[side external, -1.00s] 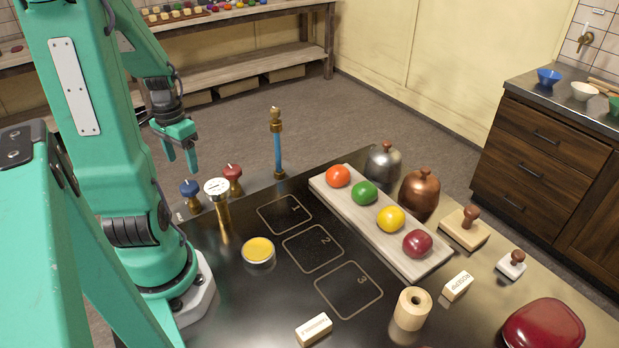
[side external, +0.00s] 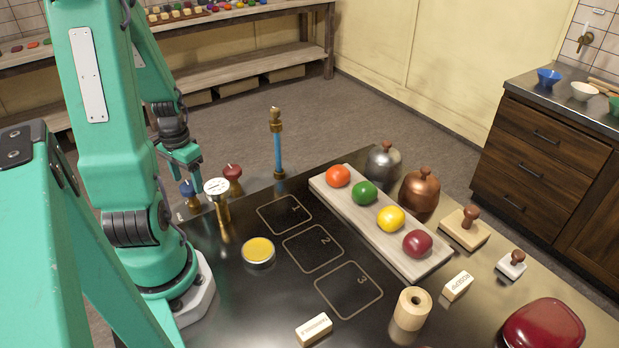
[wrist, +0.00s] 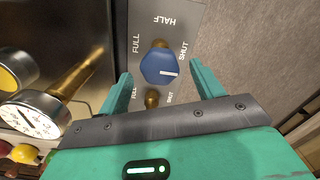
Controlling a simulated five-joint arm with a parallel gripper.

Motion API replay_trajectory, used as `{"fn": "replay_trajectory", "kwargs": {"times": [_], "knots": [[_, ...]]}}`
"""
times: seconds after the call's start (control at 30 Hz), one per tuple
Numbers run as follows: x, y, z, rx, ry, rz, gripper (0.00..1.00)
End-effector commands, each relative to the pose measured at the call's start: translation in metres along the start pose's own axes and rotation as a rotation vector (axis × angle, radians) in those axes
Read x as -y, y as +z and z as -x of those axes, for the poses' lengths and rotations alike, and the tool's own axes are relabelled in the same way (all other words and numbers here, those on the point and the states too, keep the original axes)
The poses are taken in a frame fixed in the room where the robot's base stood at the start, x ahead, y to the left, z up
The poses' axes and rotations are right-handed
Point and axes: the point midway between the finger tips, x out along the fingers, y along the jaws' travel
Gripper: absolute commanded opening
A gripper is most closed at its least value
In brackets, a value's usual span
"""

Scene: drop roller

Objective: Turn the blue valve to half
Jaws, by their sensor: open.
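The blue valve (wrist: 160,67) is a faceted knob on a grey plate marked FULL, HALF and SHUT in the wrist view. Its white pointer line lies on the right side, toward SHUT. In the side view the blue valve (side external: 187,188) stands at the left end of the table, partly hidden by my finger. My gripper (wrist: 163,80) is open, with one finger to the left of the knob and one to the right. A gap shows on both sides in the wrist view. The side view shows my gripper (side external: 189,178) low, at the valve.
A pressure gauge (side external: 217,188) on a brass post and a red valve (side external: 232,172) stand close to the right of the blue valve. A blue pipe (side external: 278,150) rises behind them. A yellow-topped tin (side external: 258,250) sits in front. The numbered squares are empty.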

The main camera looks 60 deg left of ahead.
Motion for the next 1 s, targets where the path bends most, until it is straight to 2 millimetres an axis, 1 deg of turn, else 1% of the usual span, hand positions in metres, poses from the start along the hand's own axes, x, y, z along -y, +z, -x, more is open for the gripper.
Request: {"fn": "replay_trajectory", "kwargs": {"times": [0.03,0.2,0.57,0.6,0.63,0.77,0.8,0.83,1.0], "knots": [[-0.001,0.001,-0.005,0.003,0.003,0.0,0.66],[0.0,0.001,-0.013,0.002,0.002,0.0,0.66],[0.0,0.0,-0.016,0.0,0.0,0.0,0.66],[0.0,0.0,-0.016,0.0,0.0,0.0,0.64],[0.0,0.0,-0.016,0.0,0.0,0.0,0.58],[0.0,0.0,-0.016,0.0,0.0,0.0,0.33],[0.0,0.0,-0.016,0.0,0.0,0.0,0.25],[0.0,0.0,-0.016,0.0,0.0,0.0,0.22],[0.0,0.0,-0.015,0.0,0.0,0.003,0.22]]}}
